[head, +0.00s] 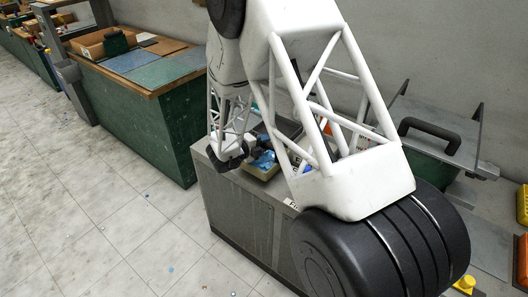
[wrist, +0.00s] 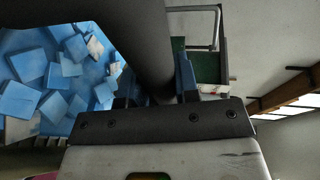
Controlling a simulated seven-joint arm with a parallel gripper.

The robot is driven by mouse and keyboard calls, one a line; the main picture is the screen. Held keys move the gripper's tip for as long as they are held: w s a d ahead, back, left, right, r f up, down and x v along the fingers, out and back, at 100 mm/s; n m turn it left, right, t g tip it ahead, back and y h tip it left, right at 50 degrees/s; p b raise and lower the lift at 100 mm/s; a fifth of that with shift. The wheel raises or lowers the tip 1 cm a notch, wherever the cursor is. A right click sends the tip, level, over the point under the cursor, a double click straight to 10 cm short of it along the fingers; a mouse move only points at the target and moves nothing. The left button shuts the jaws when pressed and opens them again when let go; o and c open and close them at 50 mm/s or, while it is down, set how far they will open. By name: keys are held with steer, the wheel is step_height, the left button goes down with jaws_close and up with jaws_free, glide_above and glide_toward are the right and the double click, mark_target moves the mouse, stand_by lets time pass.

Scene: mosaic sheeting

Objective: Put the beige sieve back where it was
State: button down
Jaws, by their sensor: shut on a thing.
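In the wrist view, my gripper (wrist: 158,88) has its two fingers on either side of a thick dark round bar (wrist: 145,40), and is shut on it. The bar looks like a handle, but I cannot tell what it belongs to. In the head view, my gripper (head: 236,158) is over the grey cabinet, left of a beige, shallow container (head: 264,174) with blue pieces in it. This may be the beige sieve; its far side is hidden by my arm. In the wrist view, blue square tiles (wrist: 72,68) lie at the left; their container's edge is mostly hidden.
The grey cabinet (head: 235,205) stands against the wall, its right part behind my arm. A green bench (head: 140,115) with a wooden top stands to its left. The tiled floor in front is mostly clear.

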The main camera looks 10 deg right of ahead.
mark_target(263, 162)
steer(key=shift+f, duration=2.05)
steer(key=shift+f, duration=0.15)
steer(key=c, duration=0.9)
jaws_free()
steer(key=shift+o, duration=0.2)
steer(key=shift+a+r, duration=0.15)
steer(key=shift+r, duration=0.05)
steer(key=v, duration=1.1)
steer(key=shift+s+a, duration=0.2)
steer(key=shift+a, duration=0.1)
